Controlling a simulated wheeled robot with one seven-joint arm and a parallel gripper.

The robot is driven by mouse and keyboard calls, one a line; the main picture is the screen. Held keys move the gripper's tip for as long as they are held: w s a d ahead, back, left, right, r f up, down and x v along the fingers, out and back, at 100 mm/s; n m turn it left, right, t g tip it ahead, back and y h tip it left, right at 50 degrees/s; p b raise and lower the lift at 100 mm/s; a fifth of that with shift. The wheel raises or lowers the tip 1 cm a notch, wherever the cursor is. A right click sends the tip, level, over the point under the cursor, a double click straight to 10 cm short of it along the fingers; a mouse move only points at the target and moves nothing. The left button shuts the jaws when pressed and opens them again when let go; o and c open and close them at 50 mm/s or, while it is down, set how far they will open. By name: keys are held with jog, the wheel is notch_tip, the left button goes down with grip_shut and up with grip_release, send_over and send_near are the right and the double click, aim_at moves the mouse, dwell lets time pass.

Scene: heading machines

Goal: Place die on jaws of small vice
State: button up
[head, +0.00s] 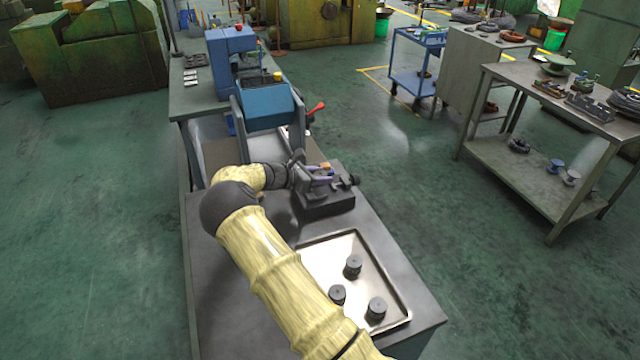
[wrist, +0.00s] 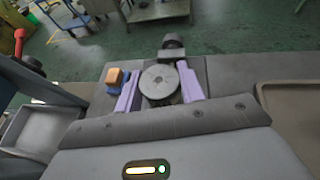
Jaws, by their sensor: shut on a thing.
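My gripper (head: 323,178) has purple fingers and is shut on a dark round die (wrist: 160,82) with a small centre hole. In the wrist view the die lies flat-side up between the fingers (wrist: 160,92). The small vice (head: 325,203) is a dark block on the bench, directly under my gripper. Its screw end (wrist: 173,47) sticks out past the die in the wrist view. My fingers and the die hide most of the jaws. I cannot tell whether the die touches them.
A metal tray (head: 392,268) with three dark cylinders (head: 353,265) lies on the bench nearer me. A small orange and blue block (wrist: 115,78) is beside the vice. A blue machine (head: 268,105) with a red-knobbed lever (head: 316,108) stands behind.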

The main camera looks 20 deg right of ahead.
aim_at(320, 191)
jog(key=shift+r, duration=0.1)
jog(key=shift+f+p, duration=0.45)
jog(key=shift+f, duration=1.4)
jog(key=shift+f, duration=0.1)
jog(key=o, duration=1.2)
jog(key=b+v, duration=0.2)
jog(key=v, duration=1)
jog(key=shift+b, duration=0.35)
